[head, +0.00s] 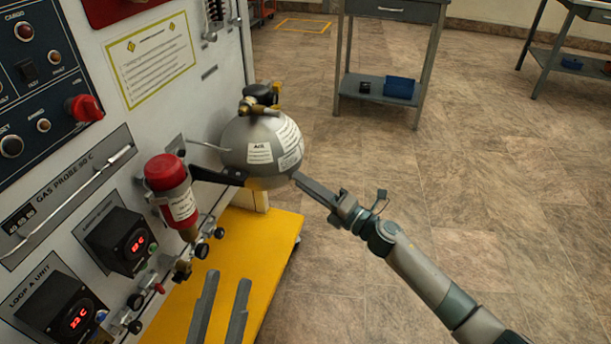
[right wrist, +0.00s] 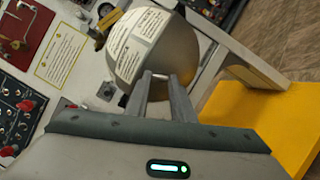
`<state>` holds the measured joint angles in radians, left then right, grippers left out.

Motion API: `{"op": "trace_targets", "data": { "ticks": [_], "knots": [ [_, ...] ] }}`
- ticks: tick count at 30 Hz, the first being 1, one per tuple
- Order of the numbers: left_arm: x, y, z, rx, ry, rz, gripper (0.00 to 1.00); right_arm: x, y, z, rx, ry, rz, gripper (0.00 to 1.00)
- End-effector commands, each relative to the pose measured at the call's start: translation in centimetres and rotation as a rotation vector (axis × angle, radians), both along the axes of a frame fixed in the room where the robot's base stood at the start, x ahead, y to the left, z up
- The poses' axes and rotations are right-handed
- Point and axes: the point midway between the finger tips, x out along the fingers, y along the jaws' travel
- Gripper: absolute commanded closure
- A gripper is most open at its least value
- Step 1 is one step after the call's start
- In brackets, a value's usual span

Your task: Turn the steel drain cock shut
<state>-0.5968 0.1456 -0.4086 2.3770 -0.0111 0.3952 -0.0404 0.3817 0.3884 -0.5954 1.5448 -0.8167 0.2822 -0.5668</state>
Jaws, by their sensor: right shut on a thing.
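The grey sphere (head: 262,148) labelled AIR is mounted on the panel's side and also shows in the right wrist view (right wrist: 165,57). My right gripper (head: 297,179) reaches in from the right to the sphere's lower right side. In the right wrist view its fingertips (right wrist: 160,76) are close together at the sphere's underside, shut on a small pale metal piece (right wrist: 160,73), which looks like the steel drain cock. The fingers hide most of it, and its angle cannot be told. My left gripper (head: 222,308) is open and empty, low over the yellow base.
A red-capped cylinder (head: 168,182) with small valves below it stands left of the sphere. A black bracket (head: 215,176) reaches to the sphere. The yellow base (head: 262,232) lies below. Open floor is to the right, with a grey table (head: 395,10) behind.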

Motion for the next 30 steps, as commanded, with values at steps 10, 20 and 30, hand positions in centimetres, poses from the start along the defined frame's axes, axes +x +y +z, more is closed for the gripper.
{"op": "trace_targets", "data": {
  "ticks": [10, 20, 30],
  "knots": [
    [1.4, -1.1, -5.5, 0.105, 0.324, -0.026, 0.69, 0.0, -0.1, 0.3, 0.029, 0.071, -0.001, 1.00],
    [2.4, -0.6, -10.5, 0.189, 0.583, -0.032, 0.69, 0.0, 0.0, 0.3, 0.050, 0.120, -0.001, 1.00],
    [2.2, 0.2, -14.1, 0.242, 0.765, -0.036, 0.69, -0.1, -0.1, 0.1, 0.063, 0.154, -0.002, 1.00]
  ]
}}
